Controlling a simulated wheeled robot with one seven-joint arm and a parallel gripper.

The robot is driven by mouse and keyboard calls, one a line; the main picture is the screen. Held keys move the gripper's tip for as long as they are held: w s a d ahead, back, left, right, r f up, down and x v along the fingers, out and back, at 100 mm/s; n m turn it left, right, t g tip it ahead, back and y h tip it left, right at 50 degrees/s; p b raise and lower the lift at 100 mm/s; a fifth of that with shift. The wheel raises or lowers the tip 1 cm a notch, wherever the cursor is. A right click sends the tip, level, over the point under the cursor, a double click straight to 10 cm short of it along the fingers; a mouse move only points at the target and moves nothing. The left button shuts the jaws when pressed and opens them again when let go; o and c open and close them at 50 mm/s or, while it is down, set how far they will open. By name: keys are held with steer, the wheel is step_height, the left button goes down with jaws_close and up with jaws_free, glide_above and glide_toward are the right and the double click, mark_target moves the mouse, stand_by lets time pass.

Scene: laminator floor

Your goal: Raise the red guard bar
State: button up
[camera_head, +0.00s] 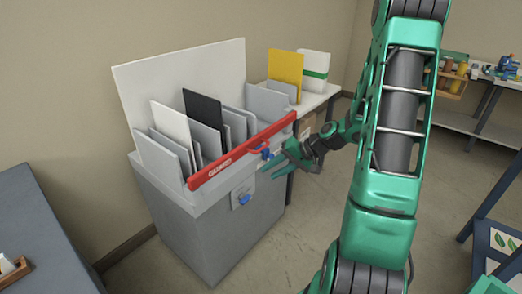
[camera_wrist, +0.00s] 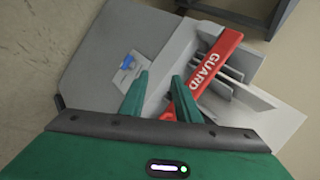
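The red guard bar (camera_head: 240,152), lettered GUARD, runs along the front top edge of a grey machine (camera_head: 215,235) in the head view. It sits low in front of the upright sheets. In the wrist view the bar (camera_wrist: 212,72) slants just beyond my fingers, its lower end partly hidden by the right finger. My gripper (camera_head: 277,162) is at the right part of the bar, beside a small blue part (camera_head: 267,154). In the wrist view my gripper (camera_wrist: 158,100) has its two green fingers apart, with nothing clearly held between them. Whether a finger touches the bar cannot be told.
Black, white and grey sheets (camera_head: 203,112) stand in the machine before a white back panel (camera_head: 180,70). A blue knob (camera_head: 244,199) is on the machine's front. A side table (camera_head: 318,97) stands behind, a dark bench (camera_head: 40,240) at left.

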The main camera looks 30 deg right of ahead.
steer(key=w+d+m+t, duration=0.3)
steer(key=w+d+t, duration=0.1)
steer(key=w, duration=0.1)
steer(key=m+t, duration=0.4)
glide_toward(263, 148)
steer(key=shift+h, duration=0.3)
steer(key=x, duration=1)
steer(key=shift+w+f, duration=0.1)
steer(key=shift+w, duration=0.3)
jaws_close()
